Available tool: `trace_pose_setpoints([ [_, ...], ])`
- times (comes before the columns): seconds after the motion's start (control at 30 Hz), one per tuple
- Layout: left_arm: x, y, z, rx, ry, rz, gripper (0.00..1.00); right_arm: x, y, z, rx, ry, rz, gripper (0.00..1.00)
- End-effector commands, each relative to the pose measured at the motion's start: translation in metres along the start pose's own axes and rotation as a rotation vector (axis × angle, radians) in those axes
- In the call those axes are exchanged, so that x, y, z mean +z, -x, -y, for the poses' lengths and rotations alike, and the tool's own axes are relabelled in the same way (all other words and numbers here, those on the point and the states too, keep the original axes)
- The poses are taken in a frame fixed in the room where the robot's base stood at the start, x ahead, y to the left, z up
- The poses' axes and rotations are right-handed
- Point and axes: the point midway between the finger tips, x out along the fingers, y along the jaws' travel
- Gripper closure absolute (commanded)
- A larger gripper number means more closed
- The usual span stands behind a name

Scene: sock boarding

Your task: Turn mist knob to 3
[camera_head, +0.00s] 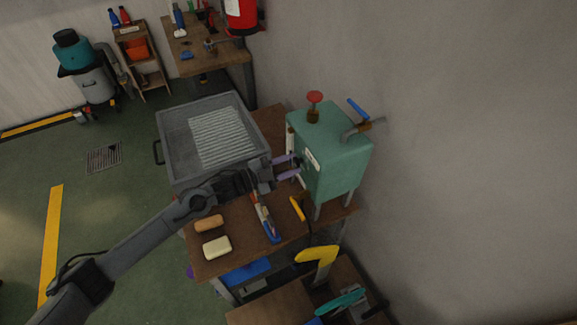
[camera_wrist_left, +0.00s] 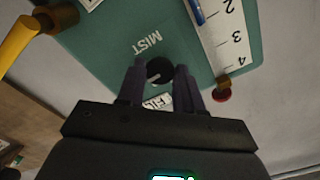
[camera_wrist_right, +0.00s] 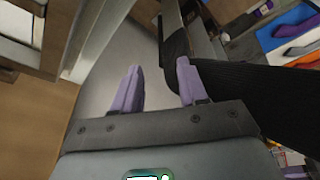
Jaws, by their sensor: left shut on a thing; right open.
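The teal box (camera_head: 335,160) stands on legs on the wooden bench against the wall. Its front carries a round black mist knob (camera_wrist_left: 160,70) under the word MIST in the left wrist view. A light mark shows on the knob's face; I cannot tell which number it points to. My left gripper (camera_head: 298,167) is at the box front, its purple fingers on both sides of the knob and shut on it. My right gripper (camera_wrist_right: 158,78) is open with nothing between its fingers; I cannot make it out in the head view.
A white scale (camera_wrist_left: 228,35) numbered 2, 3, 4 is near the knob. A red valve wheel (camera_head: 315,97) and a blue lever (camera_head: 358,108) are on the box. A yellow handle (camera_head: 298,208) hangs below. A grey basin (camera_head: 180,182) stands left; soap bars (camera_head: 217,247) lie in front.

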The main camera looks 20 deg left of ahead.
Motion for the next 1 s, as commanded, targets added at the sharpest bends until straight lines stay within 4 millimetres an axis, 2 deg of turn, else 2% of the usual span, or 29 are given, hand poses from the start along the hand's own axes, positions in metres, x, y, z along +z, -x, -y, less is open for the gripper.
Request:
trace_pose_setpoints([
  [0.23,0.0001,0.0001,0.0001,0.000,-0.061,0.000,0.95,0.0009,-0.0027,0.0001,0.000,0.000,0.000,0.57],
  [0.67,0.0000,0.0001,0.0003,0.000,-0.070,0.000,0.95,0.0010,-0.0027,0.0001,0.000,0.000,0.000,0.57],
  [0.7,0.0000,0.0001,0.0003,0.000,-0.070,0.000,0.60,0.0010,-0.0027,0.0001,0.000,0.000,0.000,0.57],
  [0.83,0.0000,0.0001,0.0003,0.000,-0.070,0.000,0.40,0.0010,-0.0027,0.0001,0.000,0.000,0.000,0.57],
  [1.0,0.0000,0.0001,0.0003,0.000,-0.069,0.000,0.40,0.0010,-0.0027,0.0002,0.000,0.000,0.000,0.57],
])
